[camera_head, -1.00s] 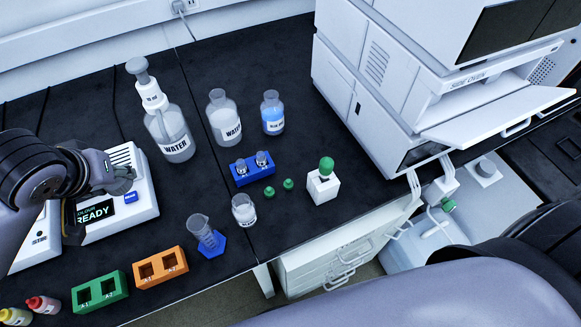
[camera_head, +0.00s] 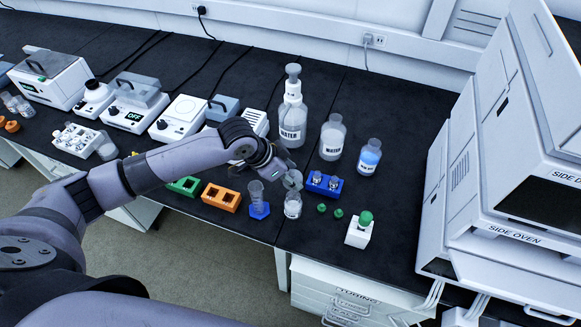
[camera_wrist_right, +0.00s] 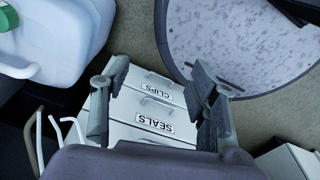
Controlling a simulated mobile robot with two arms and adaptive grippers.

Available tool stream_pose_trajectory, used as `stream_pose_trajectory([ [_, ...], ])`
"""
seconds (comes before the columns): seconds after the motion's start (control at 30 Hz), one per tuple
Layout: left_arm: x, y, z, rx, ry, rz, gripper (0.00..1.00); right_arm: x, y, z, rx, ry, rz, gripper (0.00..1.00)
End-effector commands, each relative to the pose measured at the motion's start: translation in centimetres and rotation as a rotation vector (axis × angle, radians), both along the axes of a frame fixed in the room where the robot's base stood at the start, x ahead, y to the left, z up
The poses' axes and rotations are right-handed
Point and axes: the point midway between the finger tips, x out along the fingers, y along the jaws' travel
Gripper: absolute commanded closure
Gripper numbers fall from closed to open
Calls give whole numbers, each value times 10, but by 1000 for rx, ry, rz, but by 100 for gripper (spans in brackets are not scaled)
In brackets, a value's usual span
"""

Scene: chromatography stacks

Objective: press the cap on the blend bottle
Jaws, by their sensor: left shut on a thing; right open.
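My left gripper (camera_head: 284,170) is shut on a small clear vessel (camera_head: 293,180), held above a small labelled glass jar (camera_head: 293,208). Whether the two touch I cannot tell. The jar stands near the bench's front edge and shows no cap; its label is too small to read, so I cannot confirm it is the blend bottle. Two small green caps (camera_head: 330,210) lie on the bench right of it. A white block (camera_head: 358,236) with a green knob on top (camera_head: 365,218) stands farther right. My right gripper (camera_wrist_right: 161,80) is open and empty, over the floor and drawers.
A blue rack (camera_head: 324,184) stands behind the green caps. A water wash bottle (camera_head: 292,118), another water bottle (camera_head: 332,140) and a blue-liquid bottle (camera_head: 369,160) stand behind. A cylinder (camera_head: 256,195) on a blue foot and an orange rack (camera_head: 221,197) are to the left.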

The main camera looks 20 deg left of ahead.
Motion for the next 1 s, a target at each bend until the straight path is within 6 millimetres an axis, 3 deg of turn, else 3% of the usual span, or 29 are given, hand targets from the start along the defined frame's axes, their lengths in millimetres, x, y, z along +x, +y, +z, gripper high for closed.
stream_pose_trajectory([
  [0.63, -1, -1, -47, 0, 0, -2, 76, 0, -15, -57, -19, 2, -4, 46],
  [1.0, 0, -1, -64, -1, 1, 0, 76, -2, -14, -58, -17, 4, -3, 46],
])
